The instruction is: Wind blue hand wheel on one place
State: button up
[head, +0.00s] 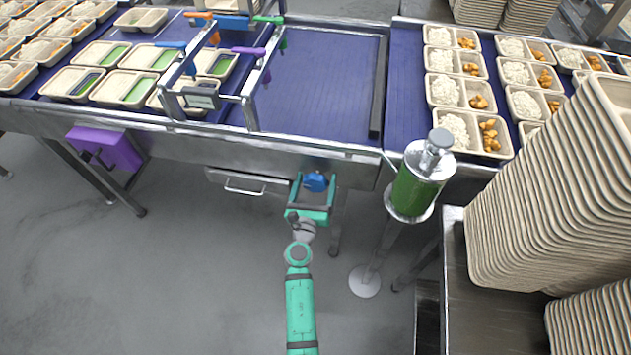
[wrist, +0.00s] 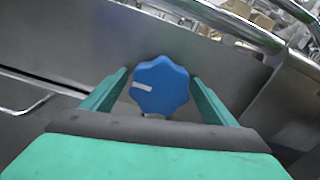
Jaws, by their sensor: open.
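The blue hand wheel (head: 315,182) is on the front side of the conveyor frame, below the belt edge. In the wrist view the blue hand wheel (wrist: 159,86) is a lobed knob with a white mark pointing left. My gripper (head: 312,190) is open in front of it. In the wrist view the green fingers of my gripper (wrist: 158,92) stand to the left and right of the wheel, with gaps on both sides. I cannot tell how far the fingertips reach along the wheel's depth.
A drawer with a handle (head: 245,187) is left of the wheel. A green cylinder on a post (head: 415,185) stands to the right. A tall stack of trays (head: 550,190) is at far right. Filled trays sit on the blue belts (head: 320,70).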

jog(key=shift+w, duration=0.1)
jog(key=c, duration=1)
jog(key=shift+c, duration=0.2)
